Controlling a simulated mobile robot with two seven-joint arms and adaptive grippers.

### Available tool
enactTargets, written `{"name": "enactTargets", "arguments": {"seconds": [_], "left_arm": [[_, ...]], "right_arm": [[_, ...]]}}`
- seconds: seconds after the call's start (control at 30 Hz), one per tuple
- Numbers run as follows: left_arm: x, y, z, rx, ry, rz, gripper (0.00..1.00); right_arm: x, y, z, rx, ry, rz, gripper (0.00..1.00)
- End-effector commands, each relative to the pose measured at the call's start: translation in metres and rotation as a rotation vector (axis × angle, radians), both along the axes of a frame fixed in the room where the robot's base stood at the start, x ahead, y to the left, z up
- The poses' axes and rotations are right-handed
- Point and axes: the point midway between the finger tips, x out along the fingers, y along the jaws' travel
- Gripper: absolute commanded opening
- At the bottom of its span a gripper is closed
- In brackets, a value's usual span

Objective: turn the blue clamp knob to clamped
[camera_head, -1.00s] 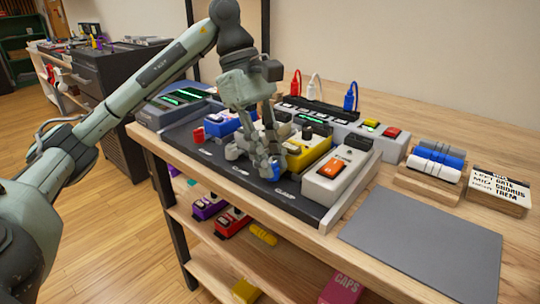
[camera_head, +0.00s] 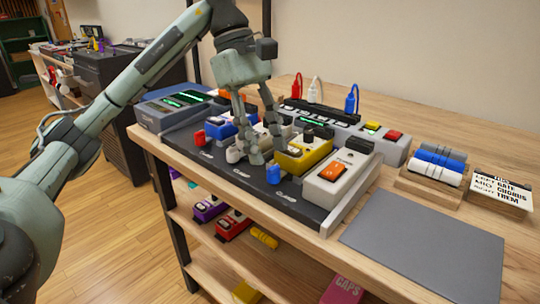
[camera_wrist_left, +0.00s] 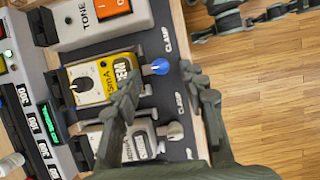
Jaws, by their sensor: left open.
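The blue clamp knob (camera_head: 273,173) stands at the front edge of the dark pedalboard (camera_head: 298,206), before the yellow pedal (camera_head: 303,155). It also shows in the left wrist view (camera_wrist_left: 160,67), beside a "CLAMP" label, with a light mark on its top. My left gripper (camera_head: 262,150) points down, just left of the blue knob in the head view. In the left wrist view its open fingers (camera_wrist_left: 161,82) are spread, with the knob just beyond the gap between their tips. It appears to hold nothing.
A white knob (camera_head: 235,153) and a red knob (camera_head: 198,136) stand along the same edge. A white pedal with an orange switch (camera_head: 332,173) is on the right. A grey mat (camera_head: 425,245) lies clear on the bench. Cable plugs stand behind.

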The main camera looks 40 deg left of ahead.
Motion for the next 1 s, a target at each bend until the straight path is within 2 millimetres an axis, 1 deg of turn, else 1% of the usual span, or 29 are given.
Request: {"name": "enactTargets", "arguments": {"seconds": [0.03, 0.1, 0.33, 0.5, 1.0], "left_arm": [[0.001, 0.005, 0.011, 0.001, -0.004, 0.003, 0.42], [0.001, 0.009, 0.022, 0.001, -0.005, 0.004, 0.42], [0.001, 0.016, 0.038, 0.001, -0.001, 0.001, 0.42], [0.001, 0.018, 0.042, 0.001, 0.0, 0.001, 0.42], [0.001, 0.018, 0.042, 0.001, 0.001, 0.001, 0.42]], "right_arm": [[0.0, 0.0, 0.0, 0.0, 0.001, 0.001, 0.83], [0.0, 0.0, 0.0, -0.001, 0.002, 0.001, 0.83], [-0.001, 0.0, -0.001, -0.001, 0.002, 0.001, 0.83], [-0.001, 0.0, -0.001, -0.001, 0.003, 0.001, 0.83], [-0.001, 0.0, -0.001, -0.001, 0.004, 0.001, 0.83]]}}
